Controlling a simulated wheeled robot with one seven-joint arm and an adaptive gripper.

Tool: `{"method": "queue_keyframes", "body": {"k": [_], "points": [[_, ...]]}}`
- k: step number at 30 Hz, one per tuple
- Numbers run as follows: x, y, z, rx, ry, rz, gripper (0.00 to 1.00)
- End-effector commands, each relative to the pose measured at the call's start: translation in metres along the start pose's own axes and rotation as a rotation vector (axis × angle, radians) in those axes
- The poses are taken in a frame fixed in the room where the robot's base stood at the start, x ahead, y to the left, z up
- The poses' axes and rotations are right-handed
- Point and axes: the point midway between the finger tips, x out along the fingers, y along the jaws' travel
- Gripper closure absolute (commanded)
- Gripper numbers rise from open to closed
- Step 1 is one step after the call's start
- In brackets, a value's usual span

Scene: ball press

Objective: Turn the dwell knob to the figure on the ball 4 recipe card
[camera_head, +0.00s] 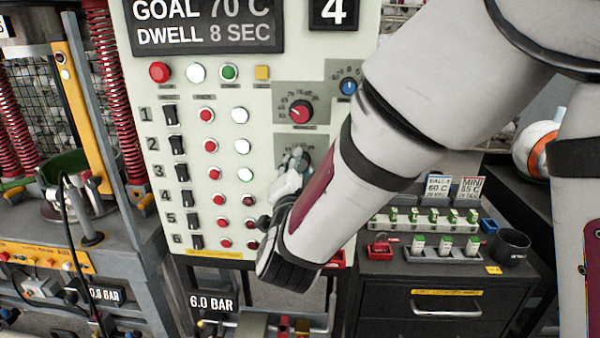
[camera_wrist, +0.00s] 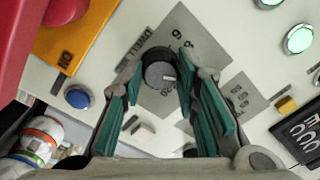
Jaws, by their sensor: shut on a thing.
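The dwell knob (camera_wrist: 158,68) is a dark round knob with a pale pointer mark on a grey plate in the wrist view. The plate carries the word DWELL and figures, seen turned. My gripper (camera_wrist: 158,80) has its teal-padded fingers around the knob, one on each side, shut on it. In the head view my gripper (camera_head: 295,165) reaches the grey dwell plate (camera_head: 311,148) below the red knob and largely covers the knob. The display (camera_head: 207,24) reads GOAL 70 C, DWELL 8 SEC. A second display (camera_head: 333,12) shows 4. I cannot make out a ball 4 card.
A red knob (camera_head: 300,112) and a blue knob (camera_head: 348,86) sit close above on the panel. Numbered rows of switches and buttons lie left. Recipe cards, one reading MINI (camera_head: 470,188), stand on the black cabinet (camera_head: 400,305) at right. My arm covers part of the panel.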

Motion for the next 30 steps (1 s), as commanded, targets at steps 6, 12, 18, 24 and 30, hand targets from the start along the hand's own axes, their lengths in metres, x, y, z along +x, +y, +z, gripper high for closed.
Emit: {"method": "queue_keyframes", "body": {"k": [6,12,18,24,30], "points": [[0.0006,0.0014,0.0015,0.1,0.003,0.002,0.99],[0.0002,0.0008,0.0012,0.145,0.005,0.002,0.99],[-0.0001,0.0008,0.001,0.157,0.005,0.002,0.99],[-0.0002,0.0008,0.001,0.156,0.005,0.002,0.99],[-0.0001,0.0006,0.0009,0.156,0.005,0.002,0.51]]}}
